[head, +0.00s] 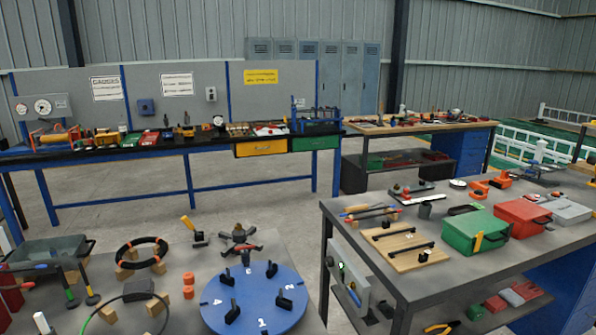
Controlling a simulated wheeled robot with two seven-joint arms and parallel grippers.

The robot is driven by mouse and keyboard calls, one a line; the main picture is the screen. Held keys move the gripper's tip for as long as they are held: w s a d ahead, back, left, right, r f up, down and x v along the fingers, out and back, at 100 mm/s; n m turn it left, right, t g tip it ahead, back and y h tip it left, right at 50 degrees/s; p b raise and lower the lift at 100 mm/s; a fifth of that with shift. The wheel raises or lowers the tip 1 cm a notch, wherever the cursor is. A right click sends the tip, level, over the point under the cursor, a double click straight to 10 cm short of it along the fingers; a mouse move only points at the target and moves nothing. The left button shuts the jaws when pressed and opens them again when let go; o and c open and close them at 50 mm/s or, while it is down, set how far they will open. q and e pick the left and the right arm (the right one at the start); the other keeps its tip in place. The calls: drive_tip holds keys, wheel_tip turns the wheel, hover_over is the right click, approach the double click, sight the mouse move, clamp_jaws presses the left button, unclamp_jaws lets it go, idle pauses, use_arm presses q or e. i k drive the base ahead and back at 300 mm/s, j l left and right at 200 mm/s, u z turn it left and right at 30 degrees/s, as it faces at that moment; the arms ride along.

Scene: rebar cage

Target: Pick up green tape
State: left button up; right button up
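I cannot make out a clear roll of green tape. A thin dark loop with a green stretch (97,311) lies on the near left table, partly cut off by the bottom edge. Close by, a tool handle has a small green band (70,297). A black coil with orange bands (141,256) rests on small wooden blocks behind the loop. Neither of my grippers shows in the head view.
A blue disc (256,297) with black clamps fills the front of the near left table. A floor gap separates it from the right table (455,276), which holds a green toolbox (468,231) and a red one (523,217). A long cluttered bench (218,141) stands behind.

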sight(477, 312)
drive_tip(key=z, duration=1.25)
drive_tip(key=i+l+u, duration=0.1)
drive_tip(key=i+l, duration=0.25)
drive_tip(key=i+l+u, duration=0.1)
drive_tip(key=i+l, duration=0.2)
drive_tip(key=l, duration=0.3)
drive_tip(key=i+l+u, duration=0.1)
drive_tip(key=i+l, duration=0.2)
drive_tip(key=l, duration=0.2)
drive_tip(key=i+l+u, duration=0.1)
drive_tip(key=i+l, duration=0.2)
drive_tip(key=l, duration=0.2)
drive_tip(key=i+l+u, duration=0.1)
drive_tip(key=i+l, duration=0.15)
drive_tip(key=l, duration=0.3)
drive_tip(key=i+l+u, duration=0.1)
drive_tip(key=i+l, duration=0.15)
drive_tip(key=l, duration=0.35)
drive_tip(key=i+l+u, duration=0.1)
drive_tip(key=i+l, duration=0.15)
drive_tip(key=l, duration=0.3)
drive_tip(key=i+l+u, duration=0.1)
drive_tip(key=l, duration=0.5)
drive_tip(key=i, duration=0.1)
